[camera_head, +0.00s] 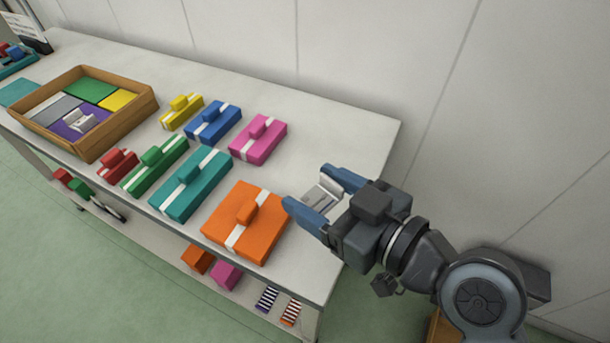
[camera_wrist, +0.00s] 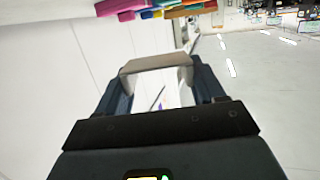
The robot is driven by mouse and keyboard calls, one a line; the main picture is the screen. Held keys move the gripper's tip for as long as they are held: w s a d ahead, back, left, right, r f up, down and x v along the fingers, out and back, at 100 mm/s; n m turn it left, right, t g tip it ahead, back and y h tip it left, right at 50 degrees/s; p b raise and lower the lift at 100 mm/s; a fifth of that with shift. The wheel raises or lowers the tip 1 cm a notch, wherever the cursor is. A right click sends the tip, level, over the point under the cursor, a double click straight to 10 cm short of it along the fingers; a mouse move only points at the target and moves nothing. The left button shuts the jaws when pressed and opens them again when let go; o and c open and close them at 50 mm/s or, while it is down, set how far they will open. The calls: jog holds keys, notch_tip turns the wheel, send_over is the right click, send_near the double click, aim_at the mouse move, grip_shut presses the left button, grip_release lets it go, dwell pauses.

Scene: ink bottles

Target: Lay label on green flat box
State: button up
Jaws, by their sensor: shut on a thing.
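The green flat box (camera_head: 155,165) has a white band and a raised block on top. It lies on the table between the red box and the teal box. My gripper (camera_head: 308,188) is shut on a small whitish label (camera_head: 323,192), held above the table's right end, to the right of the orange box and well away from the green one. In the wrist view the label (camera_wrist: 157,64) spans between the fingers. A similar whitish piece (camera_head: 77,121) lies in the purple compartment of the wooden tray.
The wooden tray (camera_head: 143,108) with coloured compartments stands at the left. Yellow (camera_head: 181,111), blue (camera_head: 213,123), pink (camera_head: 258,139), red (camera_head: 118,166), teal (camera_head: 190,184) and orange (camera_head: 247,222) boxes lie around. The table's back right (camera_head: 345,130) is clear; a wall runs behind.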

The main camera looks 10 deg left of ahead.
aim_at(317, 182)
jog(key=w+f, duration=0.1)
jog(key=w, duration=0.2)
jog(key=w+f, duration=0.2)
jog(key=w, duration=0.1)
jog(key=w+f, duration=0.2)
jog(key=w, duration=0.1)
jog(key=shift+a+f, duration=0.15)
jog(key=shift+a, duration=0.25)
jog(key=shift+f, duration=2.1)
jog(key=shift+f+b, duration=0.2)
jog(key=shift+b, duration=0.2)
jog(key=o, duration=0.7)
jog(key=shift+r, duration=0.1)
jog(key=shift+o, duration=0.2)
jog(key=shift+r, duration=0.15)
